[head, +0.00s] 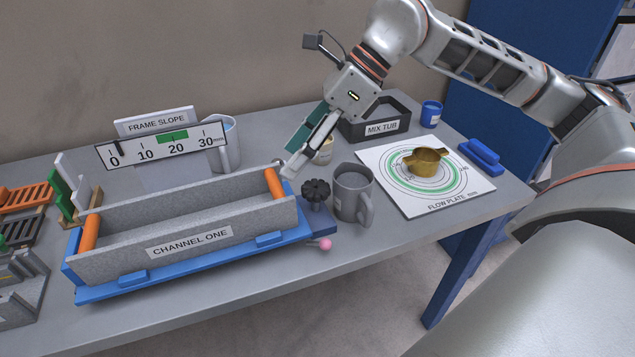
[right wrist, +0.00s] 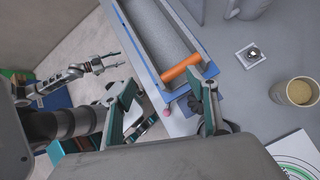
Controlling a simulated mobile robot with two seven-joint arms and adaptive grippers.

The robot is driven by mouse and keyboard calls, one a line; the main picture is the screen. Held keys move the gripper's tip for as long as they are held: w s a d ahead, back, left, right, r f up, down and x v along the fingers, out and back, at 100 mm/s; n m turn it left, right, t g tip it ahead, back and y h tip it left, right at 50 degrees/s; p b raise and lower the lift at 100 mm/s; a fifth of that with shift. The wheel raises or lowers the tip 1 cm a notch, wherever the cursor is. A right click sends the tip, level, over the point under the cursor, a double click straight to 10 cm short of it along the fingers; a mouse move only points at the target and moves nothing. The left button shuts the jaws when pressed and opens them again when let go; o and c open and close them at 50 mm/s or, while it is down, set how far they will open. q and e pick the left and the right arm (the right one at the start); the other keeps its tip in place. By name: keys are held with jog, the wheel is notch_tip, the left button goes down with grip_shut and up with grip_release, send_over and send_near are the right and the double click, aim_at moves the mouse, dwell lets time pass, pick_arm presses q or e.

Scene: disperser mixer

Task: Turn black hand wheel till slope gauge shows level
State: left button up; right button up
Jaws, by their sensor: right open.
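The black hand wheel (head: 316,190) stands at the right end of the blue frame (head: 190,268) under the grey channel. The slope gauge (head: 163,145) behind the channel has a 0 to 30 mm scale and a green band around 20. Its dark pointer (head: 121,147) sits close to 0, left of the green. My right gripper (head: 300,155) is open and empty, above and behind the wheel. In the right wrist view the wheel (right wrist: 195,106) shows beside the right-hand finger, partly hidden by it. My left gripper (right wrist: 113,62) appears open and empty, away from the wheel.
A grey mug (head: 352,192) stands close to the right of the wheel. A pink ball knob (head: 325,244) sticks out in front. A labelled cup (head: 323,151), the mix tub (head: 376,122) and the flow plate (head: 425,175) with a brass cup lie behind and to the right.

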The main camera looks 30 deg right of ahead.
aim_at(316, 187)
jog(key=d+f+m+h, duration=0.1)
jog(key=d+f+h, duration=0.3)
jog(key=d, duration=0.4)
jog(key=shift+m, duration=0.3)
jog(key=x, duration=0.4)
jog(key=b+x, duration=0.1)
jog(key=x, duration=0.3)
jog(key=shift+w+d+f, duration=0.1)
jog(key=shift+w+d, duration=0.1)
jog(key=c, duration=1.1)
